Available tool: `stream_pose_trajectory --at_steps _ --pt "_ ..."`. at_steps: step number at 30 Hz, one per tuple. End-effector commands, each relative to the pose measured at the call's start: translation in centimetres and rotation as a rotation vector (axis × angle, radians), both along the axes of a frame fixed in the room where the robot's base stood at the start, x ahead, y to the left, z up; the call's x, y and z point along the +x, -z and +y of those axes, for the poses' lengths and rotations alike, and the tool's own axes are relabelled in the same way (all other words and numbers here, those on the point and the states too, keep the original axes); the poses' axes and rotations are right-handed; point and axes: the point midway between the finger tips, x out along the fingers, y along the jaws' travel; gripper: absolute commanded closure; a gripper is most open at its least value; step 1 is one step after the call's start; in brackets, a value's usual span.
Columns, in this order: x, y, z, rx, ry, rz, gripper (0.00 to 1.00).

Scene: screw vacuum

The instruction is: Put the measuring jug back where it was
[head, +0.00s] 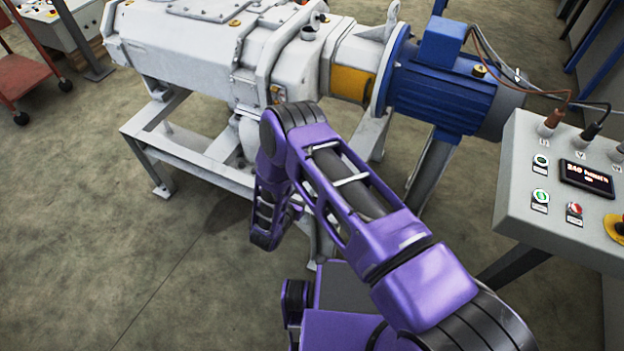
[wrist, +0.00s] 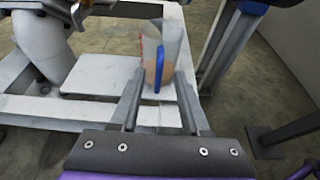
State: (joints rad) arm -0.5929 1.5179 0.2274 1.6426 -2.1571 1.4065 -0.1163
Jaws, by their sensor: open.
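The measuring jug (wrist: 172,50) shows in the wrist view. It is see-through, with orange-brown contents, red marks on its left side and a blue handle facing me. It looks upright, standing at a white plate of the machine's frame. My gripper (wrist: 160,76) is open. Its fingers point towards the jug, and the lower part of the blue handle shows between them. I cannot tell whether they touch it. In the head view my arm hides the gripper, and I do not see the jug there.
A white pump (head: 185,50) with a blue motor (head: 435,85) sits on a white steel frame (head: 190,150). Frame legs and beams surround the jug closely. A control box (head: 525,185) stands at the right, a red cart (head: 22,75) at the far left. The floor at left is clear.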

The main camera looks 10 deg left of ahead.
Motion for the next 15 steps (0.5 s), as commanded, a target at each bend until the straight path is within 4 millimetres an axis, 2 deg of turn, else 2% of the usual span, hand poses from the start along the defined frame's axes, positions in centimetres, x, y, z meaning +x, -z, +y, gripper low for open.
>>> stream_pose_trajectory --at_steps 1,6,15 --pt "-1.0 -0.4 0.5 -0.002 -0.005 0.002 0.54" --pt "-3.2 -1.3 1.2 -0.001 -0.002 0.001 0.54" --pt "-4.2 -1.7 1.5 0.001 0.001 0.000 0.54"
